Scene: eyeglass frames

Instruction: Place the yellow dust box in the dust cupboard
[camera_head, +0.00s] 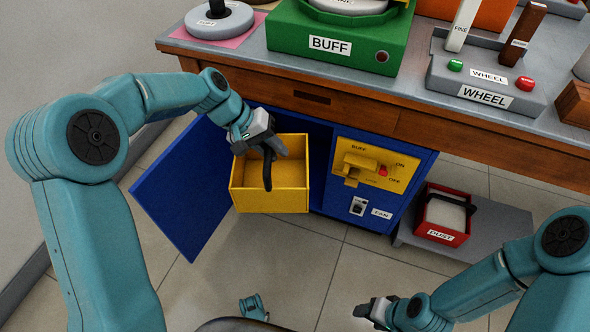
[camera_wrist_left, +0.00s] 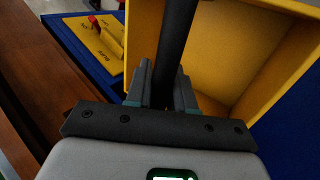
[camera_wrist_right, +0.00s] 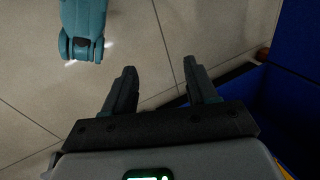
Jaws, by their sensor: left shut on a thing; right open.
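The yellow dust box (camera_head: 270,201) is open-topped and looks empty, with a dark handle (camera_head: 267,170). It is in front of the opening of the blue dust cupboard (camera_head: 320,165); how far it reaches inside I cannot tell. The cupboard door (camera_head: 190,190) stands open to the left. My left gripper (camera_head: 264,143) is shut on the box's handle. In the left wrist view the fingers (camera_wrist_left: 162,88) close around the dark bar, with the yellow box (camera_wrist_left: 232,45) behind. My right gripper (camera_head: 364,310) is open and empty, low in front; its spread fingers (camera_wrist_right: 157,85) show over bare floor.
The bench (camera_head: 440,131) overhangs the cupboard. A yellow switch panel (camera_head: 370,160) is right of the opening. A red box marked DUST (camera_head: 443,214) sits on a low grey shelf (camera_head: 490,230) further right. The tiled floor in front is clear.

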